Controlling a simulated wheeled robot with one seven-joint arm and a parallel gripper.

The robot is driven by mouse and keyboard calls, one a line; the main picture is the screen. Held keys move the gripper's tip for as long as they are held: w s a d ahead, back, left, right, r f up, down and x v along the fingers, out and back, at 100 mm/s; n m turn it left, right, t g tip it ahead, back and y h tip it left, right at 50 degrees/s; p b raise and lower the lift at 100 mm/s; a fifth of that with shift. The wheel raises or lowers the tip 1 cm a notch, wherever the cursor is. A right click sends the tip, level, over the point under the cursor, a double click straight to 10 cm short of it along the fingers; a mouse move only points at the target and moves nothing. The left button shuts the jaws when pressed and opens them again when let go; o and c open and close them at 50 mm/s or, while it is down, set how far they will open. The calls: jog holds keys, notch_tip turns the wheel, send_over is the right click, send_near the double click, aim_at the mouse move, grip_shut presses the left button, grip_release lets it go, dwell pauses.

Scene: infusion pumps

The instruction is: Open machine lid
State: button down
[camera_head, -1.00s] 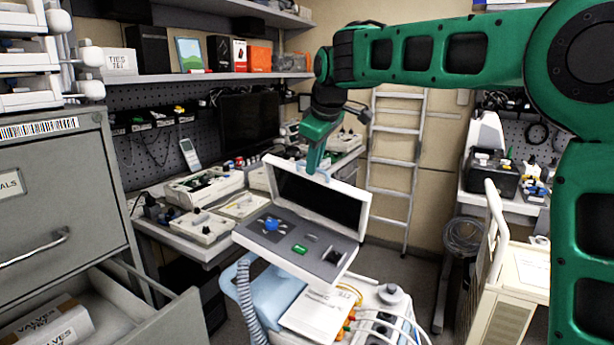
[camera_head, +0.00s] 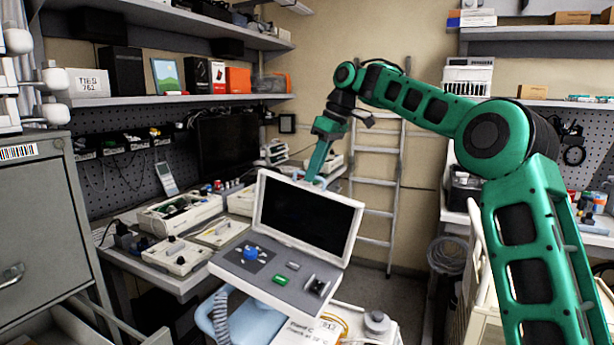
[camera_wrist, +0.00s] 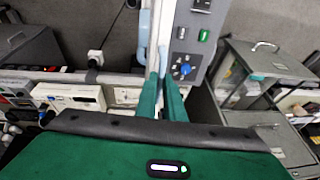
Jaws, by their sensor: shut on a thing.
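The machine is a white and grey console with a control panel (camera_head: 270,275) bearing a blue knob and a green button. Its lid (camera_head: 305,217), with a dark screen on the inner face, stands raised and tilted back from the panel. A light blue handle (camera_head: 311,182) sits at the lid's top edge. My gripper (camera_head: 312,178) is at that edge, shut on the handle. In the wrist view, my gripper's green fingers (camera_wrist: 163,90) close at the lid's edge, with the control panel (camera_wrist: 190,45) beyond. The fingertips' exact contact is partly hidden.
A grey filing cabinet (camera_head: 40,220) stands at the left. A workbench with opened devices (camera_head: 180,220) runs behind the machine, below a shelf. A ladder (camera_head: 375,165) leans on the back wall. A white cart (camera_head: 470,290) is at the right.

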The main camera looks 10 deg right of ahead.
jog(key=shift+w+d+f+g+y, duration=0.35)
jog(key=shift+w+d+g, duration=0.2)
jog(key=shift+w, duration=0.3)
jog(key=c, duration=1.9)
grip_release()
jog(key=shift+w+f, duration=0.1)
jog(key=shift+w, duration=0.1)
jog(key=shift+o, duration=0.2)
jog(key=v, duration=0.8)
jog(key=shift+w, duration=0.3)
jog(key=shift+a, duration=0.15)
